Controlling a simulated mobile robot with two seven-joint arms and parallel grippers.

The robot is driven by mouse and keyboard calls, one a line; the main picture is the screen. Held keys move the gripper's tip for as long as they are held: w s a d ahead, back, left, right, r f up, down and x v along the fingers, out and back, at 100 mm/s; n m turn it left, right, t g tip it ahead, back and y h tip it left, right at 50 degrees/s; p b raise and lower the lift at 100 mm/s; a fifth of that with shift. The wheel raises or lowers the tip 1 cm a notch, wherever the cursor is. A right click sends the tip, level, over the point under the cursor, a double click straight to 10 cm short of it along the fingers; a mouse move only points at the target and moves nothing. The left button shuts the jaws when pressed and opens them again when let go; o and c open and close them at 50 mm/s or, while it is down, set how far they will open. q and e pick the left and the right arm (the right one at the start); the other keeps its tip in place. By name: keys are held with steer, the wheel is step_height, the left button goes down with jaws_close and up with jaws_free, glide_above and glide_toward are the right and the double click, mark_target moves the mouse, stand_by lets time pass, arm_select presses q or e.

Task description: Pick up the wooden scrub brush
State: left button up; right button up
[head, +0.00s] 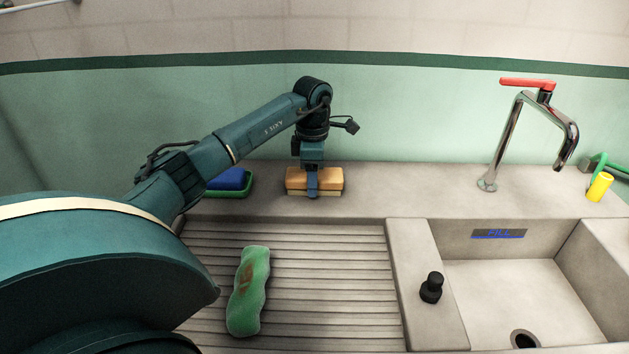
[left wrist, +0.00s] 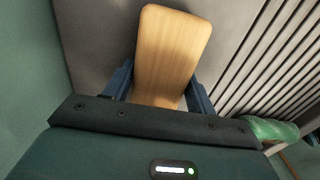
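The wooden scrub brush (head: 330,177) lies on the back counter ledge in the head view, an orange-brown block with a paler underside. In the left wrist view its light wooden top (left wrist: 172,50) fills the upper middle. My left gripper (head: 312,184) points down over it, with one finger in front of the brush's near side. In the left wrist view the two fingers of the left gripper (left wrist: 160,85) stand on either side of the wood, very close to it. Whether both press on it cannot be told. My right gripper is not in view.
A blue sponge (head: 228,179) in a green tray (head: 238,193) sits left of the brush. A green scrubber (head: 248,292) lies on the ribbed drainboard (head: 340,270). A black stopper (head: 431,288), sink (head: 500,285), tap (head: 497,150) and yellow item (head: 599,187) are to the right.

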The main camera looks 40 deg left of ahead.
arm_select(q)
steer(key=c, duration=0.6)
step_height(320, 180, up, 10)
steer(key=shift+f+p, duration=0.2)
steer(key=shift+p, duration=0.1)
steer(key=shift+r, duration=0.2)
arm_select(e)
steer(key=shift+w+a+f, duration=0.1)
